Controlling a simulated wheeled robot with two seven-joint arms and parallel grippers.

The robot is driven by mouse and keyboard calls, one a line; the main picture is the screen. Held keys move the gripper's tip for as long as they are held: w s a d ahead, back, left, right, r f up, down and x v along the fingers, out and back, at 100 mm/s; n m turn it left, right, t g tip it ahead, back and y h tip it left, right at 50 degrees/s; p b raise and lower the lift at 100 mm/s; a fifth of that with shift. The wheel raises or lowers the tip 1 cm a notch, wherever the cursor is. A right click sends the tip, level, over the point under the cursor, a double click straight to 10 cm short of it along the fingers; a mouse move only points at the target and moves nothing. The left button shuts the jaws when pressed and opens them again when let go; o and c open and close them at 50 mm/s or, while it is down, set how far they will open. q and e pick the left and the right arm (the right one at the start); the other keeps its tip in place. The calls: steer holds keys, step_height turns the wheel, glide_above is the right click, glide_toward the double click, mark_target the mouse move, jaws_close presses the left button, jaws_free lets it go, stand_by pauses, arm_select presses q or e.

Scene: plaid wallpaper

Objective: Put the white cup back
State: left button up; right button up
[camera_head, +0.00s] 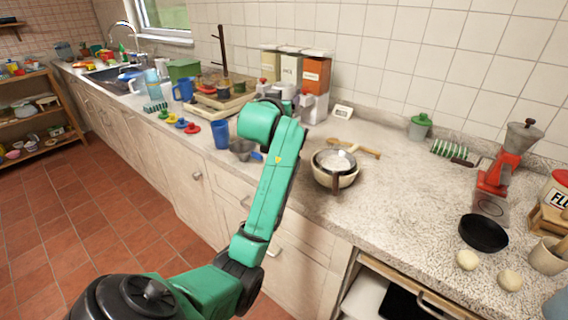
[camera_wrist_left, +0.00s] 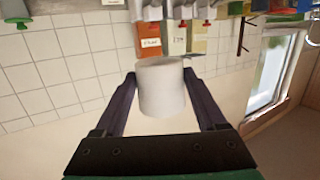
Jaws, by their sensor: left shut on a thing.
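The white cup (camera_wrist_left: 163,88) is between the two dark fingers of my left gripper (camera_wrist_left: 163,92) in the left wrist view. The fingers are shut on its sides, and the cup is held up with the tiled wall behind it. In the head view my green left arm reaches over the counter (camera_head: 400,200), and its wrist hides the fingers; I cannot make out the cup there. My right gripper is in neither view.
Labelled canisters (camera_head: 316,74) stand against the wall beyond my wrist. A bowl with a strainer (camera_head: 336,176) and a blue cup (camera_head: 222,134) stand near the counter's front edge. A red grinder (camera_head: 497,172) and a black pan (camera_head: 483,233) are at the right.

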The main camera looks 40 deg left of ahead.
arm_select(q)
step_height(320, 180, down, 20)
steer(key=shift+r+b, duration=0.1)
steer(key=shift+b, duration=0.45)
steer(key=shift+f, duration=0.2)
steer(key=o, duration=1.4)
steer(key=shift+o, duration=0.2)
steer(key=shift+r, duration=0.1)
steer(key=shift+r, duration=0.2)
steer(key=v, duration=1.2)
steer(key=shift+b, duration=0.4)
